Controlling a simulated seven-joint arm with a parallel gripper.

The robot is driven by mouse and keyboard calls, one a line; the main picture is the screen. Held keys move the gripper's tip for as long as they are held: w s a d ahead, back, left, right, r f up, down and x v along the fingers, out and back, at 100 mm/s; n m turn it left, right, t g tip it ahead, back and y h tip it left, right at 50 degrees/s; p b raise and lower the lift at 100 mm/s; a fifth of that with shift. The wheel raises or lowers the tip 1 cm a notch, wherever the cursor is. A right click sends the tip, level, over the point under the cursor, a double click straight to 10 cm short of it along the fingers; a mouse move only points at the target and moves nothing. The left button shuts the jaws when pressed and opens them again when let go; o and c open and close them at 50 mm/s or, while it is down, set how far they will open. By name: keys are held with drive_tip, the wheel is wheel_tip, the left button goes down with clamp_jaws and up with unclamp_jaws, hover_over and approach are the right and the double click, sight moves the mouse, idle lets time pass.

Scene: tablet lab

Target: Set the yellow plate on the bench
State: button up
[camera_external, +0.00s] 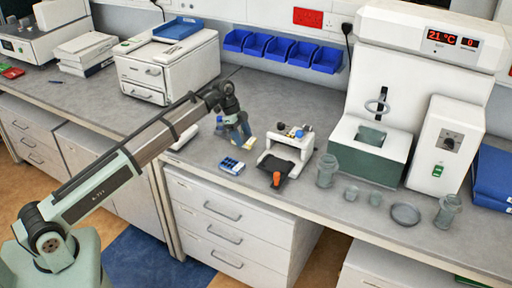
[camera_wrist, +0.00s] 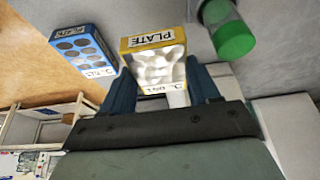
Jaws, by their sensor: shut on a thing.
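The yellow plate (camera_wrist: 178,50), a small labelled block with pale wells, sits between the two blue fingers of my gripper (camera_wrist: 163,88) in the wrist view. My gripper is shut on it. In the external view my gripper (camera_external: 238,134) is low over the bench (camera_external: 205,152), left of the white device, and a little of the yellow plate (camera_external: 249,143) shows at its fingertips. Most of the plate is hidden there by the fingers. I cannot tell whether the plate touches the bench.
A blue plate (camera_external: 231,166) lies close in front of my gripper. A tube with a green cap (camera_wrist: 234,38) is close to the yellow plate in the wrist view. A white device with a black tray (camera_external: 285,165) stands to the right. Glassware (camera_external: 327,170) stands beyond it.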

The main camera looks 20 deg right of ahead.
sight(243, 152)
drive_tip(key=shift+f, duration=2.3)
drive_tip(key=shift+f, duration=0.1)
drive_tip(key=o, duration=0.7)
drive_tip(key=shift+o, duration=0.2)
drive_tip(key=v, duration=1.2)
